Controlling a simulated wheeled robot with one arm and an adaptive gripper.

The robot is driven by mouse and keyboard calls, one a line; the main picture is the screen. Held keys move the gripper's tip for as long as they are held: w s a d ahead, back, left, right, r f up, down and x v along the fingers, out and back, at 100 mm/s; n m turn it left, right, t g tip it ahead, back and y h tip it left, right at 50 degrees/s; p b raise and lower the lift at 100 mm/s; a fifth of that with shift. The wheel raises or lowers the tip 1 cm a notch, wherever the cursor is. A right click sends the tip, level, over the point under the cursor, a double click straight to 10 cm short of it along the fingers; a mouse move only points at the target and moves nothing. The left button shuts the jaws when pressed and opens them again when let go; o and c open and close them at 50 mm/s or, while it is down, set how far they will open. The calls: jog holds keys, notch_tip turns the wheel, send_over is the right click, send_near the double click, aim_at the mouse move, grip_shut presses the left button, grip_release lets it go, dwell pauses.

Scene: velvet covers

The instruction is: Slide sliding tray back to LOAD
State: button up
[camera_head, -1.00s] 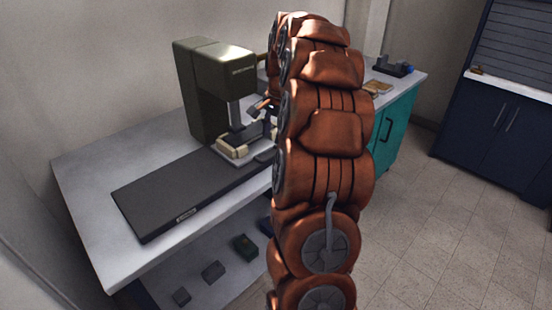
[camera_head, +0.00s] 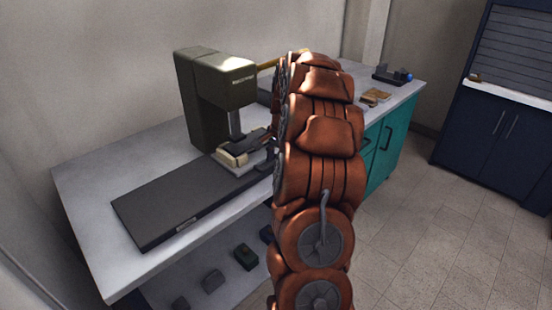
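The sliding tray (camera_head: 240,168) is a light grey plate under the head of the dark olive press (camera_head: 215,95). It sits at the right end of a long dark flat base (camera_head: 170,200). A cream block (camera_head: 229,157) and a dark piece rest on the tray. A small label on the base's front edge is too small to read. A dark part, perhaps a handle, shows at the tray's right side, partly behind my arm. My gripper is near the tray's right side, but my orange arm covers most of it, so its fingers and any contact cannot be made out.
The white bench (camera_head: 95,190) is bare left of the base. Several small dark blocks lie on a lower shelf (camera_head: 215,295). A teal cabinet (camera_head: 392,140) stands to the right, with brown flat items (camera_head: 375,96) and a dark device (camera_head: 392,76) above. Floor on the right is clear.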

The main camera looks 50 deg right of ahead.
grip_shut()
dwell(0.7)
